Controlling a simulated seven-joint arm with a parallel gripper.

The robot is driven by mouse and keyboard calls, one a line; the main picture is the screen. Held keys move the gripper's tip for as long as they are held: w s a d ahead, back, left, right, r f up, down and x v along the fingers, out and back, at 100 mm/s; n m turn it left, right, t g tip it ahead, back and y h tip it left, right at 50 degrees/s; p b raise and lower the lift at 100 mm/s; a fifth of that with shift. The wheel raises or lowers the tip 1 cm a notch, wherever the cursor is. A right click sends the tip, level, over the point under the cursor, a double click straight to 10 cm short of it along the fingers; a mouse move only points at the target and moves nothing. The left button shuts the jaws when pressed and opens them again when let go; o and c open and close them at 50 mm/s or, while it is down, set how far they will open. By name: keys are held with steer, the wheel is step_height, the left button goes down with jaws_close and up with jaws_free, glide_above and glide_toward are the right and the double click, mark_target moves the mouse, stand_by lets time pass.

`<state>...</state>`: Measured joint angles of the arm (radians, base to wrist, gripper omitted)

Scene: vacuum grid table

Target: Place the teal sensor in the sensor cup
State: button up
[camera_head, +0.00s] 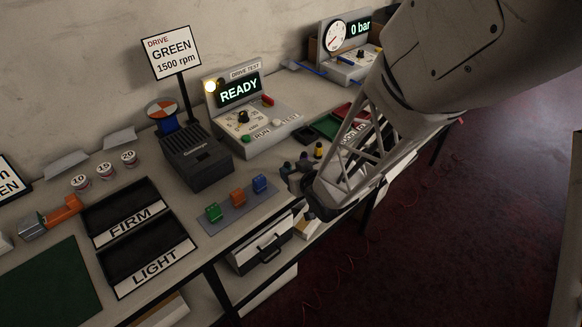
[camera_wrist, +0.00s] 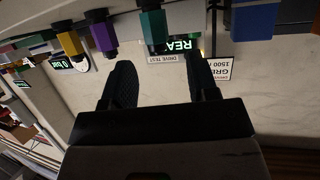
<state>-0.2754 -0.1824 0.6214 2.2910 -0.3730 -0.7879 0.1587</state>
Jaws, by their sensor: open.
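The teal sensor (camera_wrist: 154,27) shows at the top of the wrist view, which is upside down. It is upright, with a dark lower part cut by the frame edge. A purple sensor (camera_wrist: 103,37) and a yellow one (camera_wrist: 70,42) stand beside it in a row. In the head view, the row shows small, with the yellow sensor (camera_head: 318,150) clearest. My gripper (camera_wrist: 158,61) is open and empty, with the teal sensor ahead of the gap between its fingers, apart from them. In the head view my gripper (camera_head: 296,186) is at the table's front edge. I cannot make out the sensor cup.
The drive test panel (camera_head: 258,125) reads READY behind the sensors. A plate with green, orange and blue blocks (camera_head: 237,209) lies left of my gripper. A red tray and a green tray (camera_head: 326,126) lie behind. My arm covers the table's right part.

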steer(key=shift+v, duration=1.3)
steer(key=s+d+r+m+g+h, duration=0.2)
steer(key=s+d+r+h, duration=0.1)
steer(key=d+r, duration=0.35)
steer(key=s+d+r+m+g+h, duration=0.25)
steer(key=d+r+h, duration=0.2)
steer(key=d, duration=0.25)
steer(key=s+d+r+m+g, duration=0.1)
steer(key=s+d+r+g, duration=0.1)
steer(key=s+r, duration=0.3)
steer(key=s+d+r+m+g, duration=0.1)
steer(key=s+r, duration=0.4)
steer(key=s, duration=0.7)
steer(key=d+g, duration=0.1)
steer(key=d, duration=0.1)
steer(key=shift+s+d, duration=0.15)
steer(key=shift+d, duration=0.2)
